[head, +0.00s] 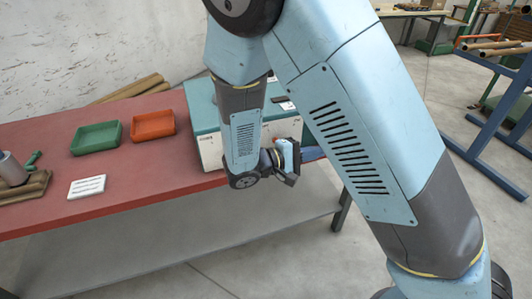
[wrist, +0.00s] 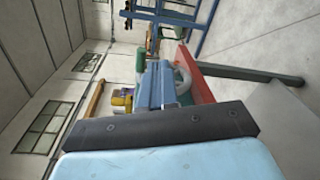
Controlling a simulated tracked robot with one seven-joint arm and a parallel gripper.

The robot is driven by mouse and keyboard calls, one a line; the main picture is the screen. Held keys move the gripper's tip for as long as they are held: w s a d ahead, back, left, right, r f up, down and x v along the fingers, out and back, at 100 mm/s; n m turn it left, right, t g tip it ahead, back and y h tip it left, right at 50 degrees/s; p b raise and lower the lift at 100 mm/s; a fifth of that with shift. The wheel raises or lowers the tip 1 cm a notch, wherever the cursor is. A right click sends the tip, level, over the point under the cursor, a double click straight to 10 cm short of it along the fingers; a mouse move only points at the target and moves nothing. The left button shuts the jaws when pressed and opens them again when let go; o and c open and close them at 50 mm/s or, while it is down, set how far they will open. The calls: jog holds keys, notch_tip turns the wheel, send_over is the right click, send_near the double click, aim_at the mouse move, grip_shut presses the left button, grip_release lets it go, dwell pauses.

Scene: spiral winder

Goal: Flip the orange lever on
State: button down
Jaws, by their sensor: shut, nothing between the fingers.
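A white and teal machine box (head: 207,148) stands at the right end of the red table in the head view, partly hidden behind my arm. I cannot clearly make out the orange lever in either view. My gripper (wrist: 158,78) shows in the wrist view with its blue fingers together and nothing between them. In the head view my wrist is in front of the box's right part, past the table's front edge. A curved grey handle-like part (wrist: 184,80) shows beside the fingers in the wrist view; I cannot tell whether they touch.
The red table (head: 140,185) carries a green tray (head: 96,138), an orange tray (head: 153,125), a white block (head: 87,187) and a grey cylinder (head: 12,168) at the far left. A blue rack (head: 495,95) stands at the right. Open floor lies between rack and table.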

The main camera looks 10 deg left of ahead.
jog(key=s+a+f+n+t+y, duration=0.3)
jog(key=a+f+n+t+y, duration=0.2)
jog(key=a, duration=0.4)
jog(key=s+a+f+n+t+y, duration=0.4)
jog(key=a+f+n+t+y, duration=0.2)
jog(key=a+t, duration=0.2)
jog(key=shift+a+f, duration=0.35)
jog(key=shift+f, duration=0.05)
jog(key=s+d+r+x, duration=0.1)
jog(key=d+x, duration=0.1)
jog(key=x, duration=1)
jog(key=shift+w+d+r, duration=0.15)
jog(key=shift+w+r, duration=0.15)
jog(key=shift+r, duration=0.05)
